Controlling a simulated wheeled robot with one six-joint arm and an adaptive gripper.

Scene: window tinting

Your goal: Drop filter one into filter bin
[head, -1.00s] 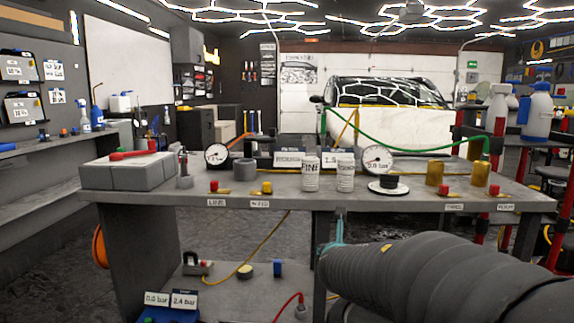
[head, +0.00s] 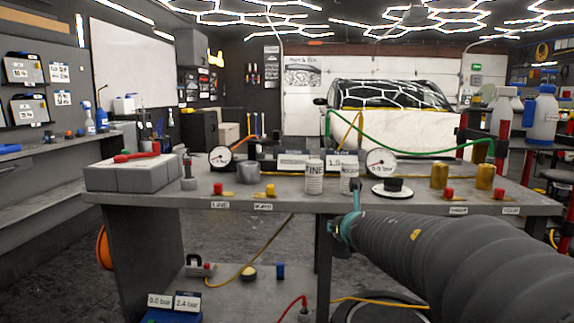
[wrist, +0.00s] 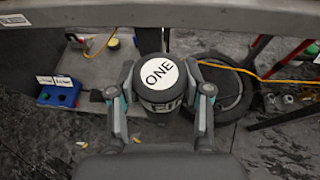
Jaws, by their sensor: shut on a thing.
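Filter one (wrist: 160,82), a dark cylinder with a round white cap reading "ONE", is upright between the fingers of my gripper (wrist: 161,104) in the wrist view. The fingers are shut on its sides. In the head view my gripper (head: 345,226) is at the bench's front edge, and I cannot make out the filter there. A dark round open-looking container (wrist: 226,84), possibly the filter bin, is on the floor, right of and below the held filter. Its rim also shows at the bottom of the head view (head: 380,296); no label is readable.
A yellow hose (wrist: 246,70) crosses by the round container. A lower shelf (head: 235,285) is at left.

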